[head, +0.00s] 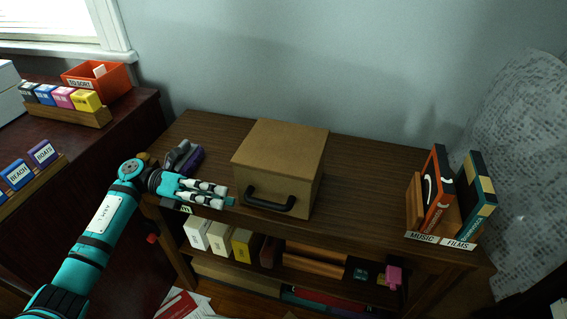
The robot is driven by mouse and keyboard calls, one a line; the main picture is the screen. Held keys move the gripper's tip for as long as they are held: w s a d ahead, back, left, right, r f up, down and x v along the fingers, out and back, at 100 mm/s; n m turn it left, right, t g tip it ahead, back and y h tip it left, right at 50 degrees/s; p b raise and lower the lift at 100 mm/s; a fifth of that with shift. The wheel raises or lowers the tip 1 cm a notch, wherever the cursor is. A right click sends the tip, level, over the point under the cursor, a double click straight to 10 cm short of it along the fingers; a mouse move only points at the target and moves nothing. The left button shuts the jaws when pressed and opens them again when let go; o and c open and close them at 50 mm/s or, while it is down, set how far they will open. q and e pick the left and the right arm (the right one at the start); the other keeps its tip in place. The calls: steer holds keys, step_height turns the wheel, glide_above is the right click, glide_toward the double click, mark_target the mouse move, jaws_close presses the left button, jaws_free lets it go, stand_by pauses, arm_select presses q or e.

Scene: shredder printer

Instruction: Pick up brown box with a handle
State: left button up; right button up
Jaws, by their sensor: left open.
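The brown box (280,149) stands upright on the wooden shelf unit's top, near the middle of the head view. Its black handle (270,201) is on the front face, towards me. My left gripper (231,195) is open and empty, to the left of the handle, with its fingers pointing right towards the box's front left corner. It looks apart from the handle; I cannot tell whether a fingertip touches the box. My right gripper is not in view.
Books in a holder labelled music and films (441,239) stand at the shelf's right end. A dark purple object (184,158) lies behind my left gripper. Lower shelves hold small boxes (218,238). The top right of the box is clear.

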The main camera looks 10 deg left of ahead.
mark_target(249, 199)
arm_select(q)
steer(key=d, duration=0.8)
steer(key=shift+w+d+r+p, duration=0.15)
steer(key=shift+w+r+p, duration=0.15)
steer(key=shift+w+p, duration=0.1)
steer(key=shift+d, duration=0.4)
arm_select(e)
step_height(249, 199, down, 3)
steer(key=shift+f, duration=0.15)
arm_select(q)
jaws_close()
